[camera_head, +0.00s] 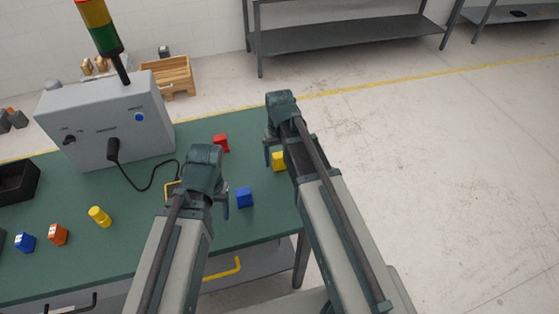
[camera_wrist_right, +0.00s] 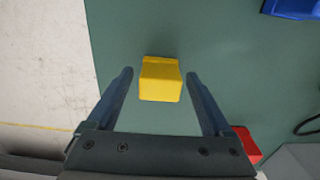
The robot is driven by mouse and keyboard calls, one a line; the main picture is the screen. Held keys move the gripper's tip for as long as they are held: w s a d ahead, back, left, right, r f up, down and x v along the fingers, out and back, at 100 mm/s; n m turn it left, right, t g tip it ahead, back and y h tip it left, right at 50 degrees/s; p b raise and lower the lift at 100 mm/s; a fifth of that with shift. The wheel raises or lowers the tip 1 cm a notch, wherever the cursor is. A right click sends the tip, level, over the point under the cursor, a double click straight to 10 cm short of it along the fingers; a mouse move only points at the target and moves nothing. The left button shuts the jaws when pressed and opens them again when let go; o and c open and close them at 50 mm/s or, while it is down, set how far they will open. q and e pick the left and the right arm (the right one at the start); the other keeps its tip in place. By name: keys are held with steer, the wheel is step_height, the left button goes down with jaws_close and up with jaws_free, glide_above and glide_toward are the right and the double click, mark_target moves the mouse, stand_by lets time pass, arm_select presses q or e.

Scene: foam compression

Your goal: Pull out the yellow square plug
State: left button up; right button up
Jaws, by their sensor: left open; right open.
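The yellow square plug (camera_head: 279,161) is a small block on the green table near its right edge. In the right wrist view the yellow plug (camera_wrist_right: 160,82) lies between the two fingers of my right gripper (camera_wrist_right: 160,73), with a visible gap on each side. My right gripper (camera_head: 272,156) is open, and in the head view its arm partly covers the area beside the plug. My left gripper (camera_head: 203,192) is open over the table, left of the blue block (camera_head: 244,197); its far finger is partly hidden.
A red block (camera_head: 221,142) stands behind the grippers. A grey control box (camera_head: 105,120) with a signal tower (camera_head: 101,28) and black cable (camera_head: 143,188) is at the left. A yellow cylinder (camera_head: 99,216), an orange piece (camera_head: 58,234) and a blue piece (camera_head: 25,242) sit front left.

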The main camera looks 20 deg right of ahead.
mark_target(280, 155)
jaws_close()
stand_by(0.4)
arm_select(q)
steer(key=shift+r, duration=0.2)
arm_select(e)
steer(key=shift+r, duration=0.15)
arm_select(q)
steer(key=shift+r+p, duration=2.85)
steer(key=shift+p, duration=0.2)
arm_select(e)
steer(key=shift+r, duration=2.9)
